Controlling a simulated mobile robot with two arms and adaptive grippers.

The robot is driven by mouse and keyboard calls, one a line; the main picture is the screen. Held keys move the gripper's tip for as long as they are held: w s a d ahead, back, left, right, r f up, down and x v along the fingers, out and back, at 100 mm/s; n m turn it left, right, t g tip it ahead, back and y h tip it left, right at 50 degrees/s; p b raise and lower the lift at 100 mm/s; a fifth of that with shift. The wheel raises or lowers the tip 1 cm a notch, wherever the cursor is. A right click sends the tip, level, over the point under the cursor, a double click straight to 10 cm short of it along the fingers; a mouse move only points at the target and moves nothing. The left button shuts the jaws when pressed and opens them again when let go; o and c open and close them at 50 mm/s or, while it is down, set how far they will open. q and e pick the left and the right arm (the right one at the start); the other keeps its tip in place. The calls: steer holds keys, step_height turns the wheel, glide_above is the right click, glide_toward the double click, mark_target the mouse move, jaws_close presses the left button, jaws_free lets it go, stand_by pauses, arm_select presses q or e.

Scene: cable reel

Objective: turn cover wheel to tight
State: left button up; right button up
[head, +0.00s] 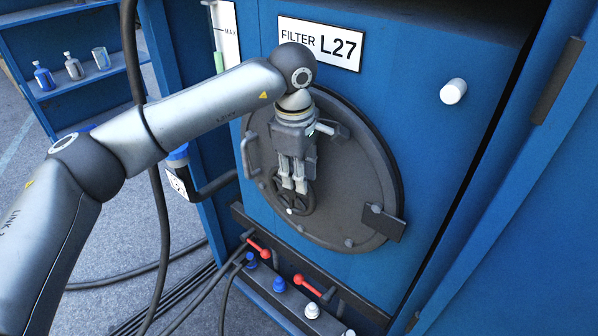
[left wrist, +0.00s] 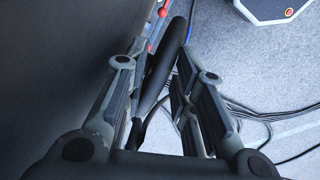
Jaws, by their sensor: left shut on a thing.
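The cover wheel (head: 278,201) is a small dark handwheel low on the left part of the round dark grey cover (head: 355,185) of the blue filter cabinet. My left gripper (head: 294,187) reaches down over the wheel and hides its upper part. In the left wrist view the dark curved rim of the wheel (left wrist: 167,62) passes between the two fingers of my left gripper (left wrist: 163,70), which is shut on it. No tight mark on the wheel can be read. My right gripper is not in view.
A sign (head: 320,43) reads FILTER L27. A white knob (head: 453,91) sticks out at upper right. Red-handled valves (head: 308,286) line a ledge below the cover. Black cables (head: 165,250) hang and lie at left. A blue shelf (head: 75,85) holds bottles.

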mark_target(312, 190)
arm_select(q)
steer(key=shift+s+d+f+t+y+b, duration=0.2)
steer(key=shift+d+f+t+y+b, duration=0.3)
steer(key=shift+b, duration=0.65)
steer(key=shift+s+d+f+t+y+b, duration=0.2)
steer(key=shift+t+y+b, duration=0.3)
steer(key=shift+y+b, duration=0.5)
steer(key=shift+s+d+f+t+y+b, duration=0.25)
steer(key=shift+d+t+y+b, duration=0.2)
steer(key=shift+b, duration=0.85)
steer(key=shift+s+d+f+t+y+b, duration=0.25)
steer(key=shift+t+y+b, duration=0.45)
steer(key=shift+b, duration=0.25)
steer(key=o, duration=0.7)
steer(key=v, duration=1.2)
steer(key=shift+d, duration=0.15)
